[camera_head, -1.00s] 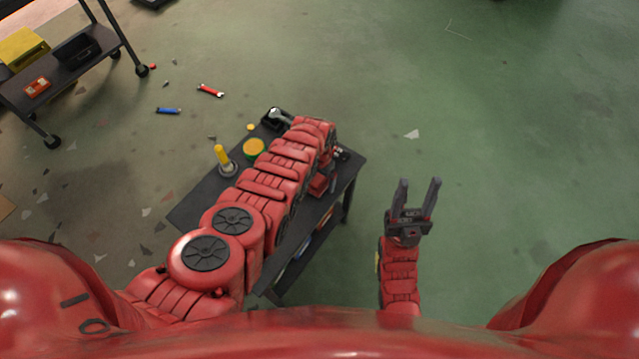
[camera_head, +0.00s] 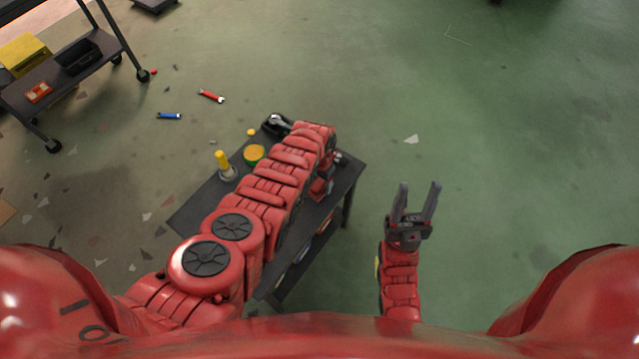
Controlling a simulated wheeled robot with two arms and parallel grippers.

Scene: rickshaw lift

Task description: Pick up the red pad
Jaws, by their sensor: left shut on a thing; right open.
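My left arm (camera_head: 280,180) reaches across the dark table (camera_head: 195,208) and covers much of its top. Its far end bends down, and the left gripper's jaws are hidden beneath or behind it. I cannot pick out the red pad for sure. A red and dark thing (camera_head: 321,188) shows just right of the arm, over the table's right part; I cannot tell what it is. My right gripper (camera_head: 416,202) is open and empty, right of the table and apart from it, with its two grey fingers spread.
A yellow-handled tool (camera_head: 222,160), an orange and green round thing (camera_head: 255,153) and a black holder (camera_head: 276,124) are on the table. A red wrench (camera_head: 211,96) and a blue tool (camera_head: 169,116) lie on the floor. A wheeled cart (camera_head: 75,85) stands upper left. The floor at right is mostly clear.

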